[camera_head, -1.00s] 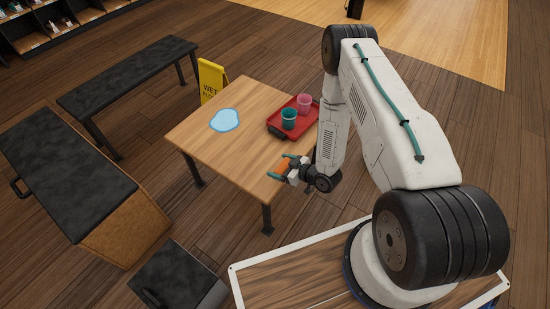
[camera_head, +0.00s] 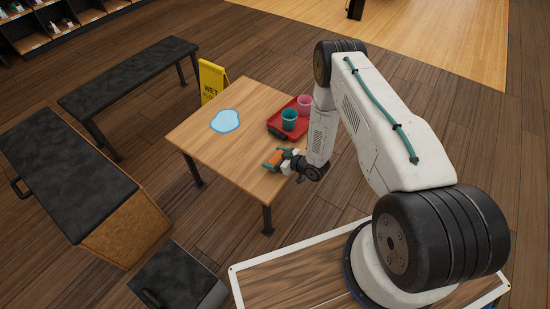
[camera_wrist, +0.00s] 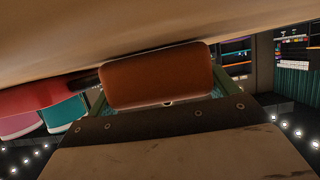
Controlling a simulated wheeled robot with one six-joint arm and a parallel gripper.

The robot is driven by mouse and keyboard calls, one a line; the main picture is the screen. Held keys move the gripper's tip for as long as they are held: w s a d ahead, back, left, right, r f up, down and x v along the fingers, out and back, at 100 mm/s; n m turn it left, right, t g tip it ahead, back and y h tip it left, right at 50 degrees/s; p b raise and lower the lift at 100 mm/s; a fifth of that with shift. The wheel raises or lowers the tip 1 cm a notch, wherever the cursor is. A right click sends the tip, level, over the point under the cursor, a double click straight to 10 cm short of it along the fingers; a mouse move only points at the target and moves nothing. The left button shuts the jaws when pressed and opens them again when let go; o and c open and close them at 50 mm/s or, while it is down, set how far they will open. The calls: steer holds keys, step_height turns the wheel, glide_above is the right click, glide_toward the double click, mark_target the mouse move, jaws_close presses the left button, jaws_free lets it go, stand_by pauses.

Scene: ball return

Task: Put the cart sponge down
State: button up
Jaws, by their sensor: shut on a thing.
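My gripper (camera_head: 273,160) is shut on an orange sponge (camera_head: 275,158) over the near right part of the wooden table (camera_head: 215,155). In the wrist view the sponge (camera_wrist: 157,73) is a brown-orange block between the two green fingers, close to the pale tabletop surface (camera_wrist: 120,30). I cannot tell whether the sponge touches the table. A light blue puddle shape (camera_head: 225,120) lies on the table, to the left of and beyond the gripper.
A red tray (camera_head: 276,125) with a teal cup (camera_head: 289,120) and a pink cup (camera_head: 304,104) is at the table's right edge. A yellow wet-floor sign (camera_head: 211,80) stands behind the table. Black benches (camera_head: 130,75) are at left. The table's near left part is clear.

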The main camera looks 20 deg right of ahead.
steer(key=o, duration=0.8)
steer(key=shift+f, duration=0.1)
